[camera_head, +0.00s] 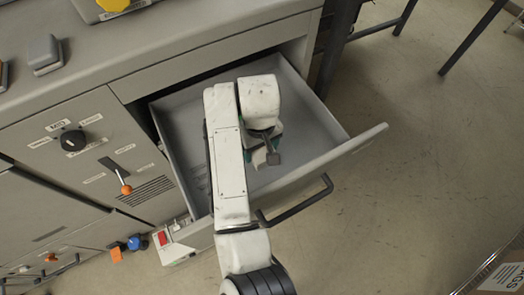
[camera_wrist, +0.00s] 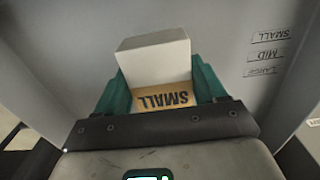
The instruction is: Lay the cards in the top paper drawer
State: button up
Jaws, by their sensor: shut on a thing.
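The top paper drawer (camera_head: 308,122) is pulled open, a grey tray with a dark bar handle (camera_head: 293,203) on its front. My gripper (camera_head: 267,150) is over the inside of the drawer, partly hidden by my arm. In the wrist view its green fingers are shut on the cards (camera_wrist: 155,60), a white block-like stack with a brown band reading SMALL. Whether the cards touch the drawer floor I cannot tell. Marks reading SMALL, MID and LARGE (camera_wrist: 264,54) show inside the drawer, to the right in the wrist view.
The grey machine cabinet (camera_head: 190,35) stands behind and left of the drawer, with a dark knob (camera_head: 73,140) and an orange-tipped lever (camera_head: 126,189). A dark-legged frame (camera_head: 338,50) stands at the upper right. The floor (camera_head: 410,185) right of the drawer is clear.

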jog(key=shift+w+d+f, duration=0.1)
jog(key=shift+w+f, duration=0.1)
jog(key=shift+f, duration=0.05)
jog(key=shift+w+d+f, duration=0.1)
jog(key=shift+d+f, duration=0.05)
jog(key=shift+f, duration=1.6)
jog(key=shift+f, duration=0.1)
jog(key=o, duration=1.2)
notch_tip(320, 180, up, 12)
jog(key=shift+r, duration=0.15)
